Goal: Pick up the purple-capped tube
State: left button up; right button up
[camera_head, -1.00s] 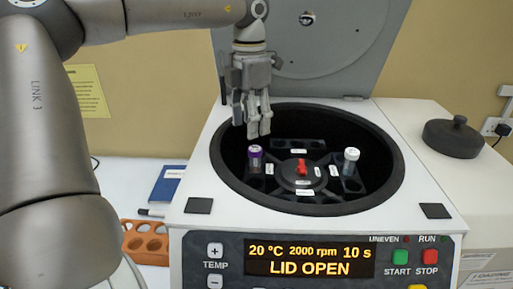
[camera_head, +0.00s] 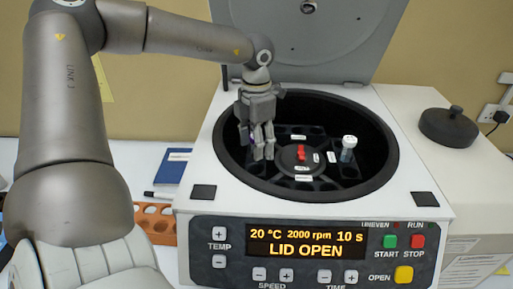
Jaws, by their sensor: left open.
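My left gripper (camera_head: 261,156) is open and points down into the left part of the open centrifuge bowl (camera_head: 374,172). The purple-capped tube (camera_head: 245,136) is almost wholly hidden behind its fingers; only a bit of purple shows at their left side. I cannot tell whether the fingers touch the tube. My right gripper is not in view.
A white-capped tube (camera_head: 347,150) stands at the right of the rotor, with a red knob (camera_head: 301,153) at the hub. The raised lid (camera_head: 310,50) stands behind. An orange rack (camera_head: 158,222) and a blue book (camera_head: 172,167) lie left of the centrifuge.

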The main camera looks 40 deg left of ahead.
pick_arm(q)
jog(key=shift+a+f, duration=0.1)
jog(key=shift+f, duration=0.25)
jog(key=c, duration=0.9)
jog(key=shift+r, duration=0.1)
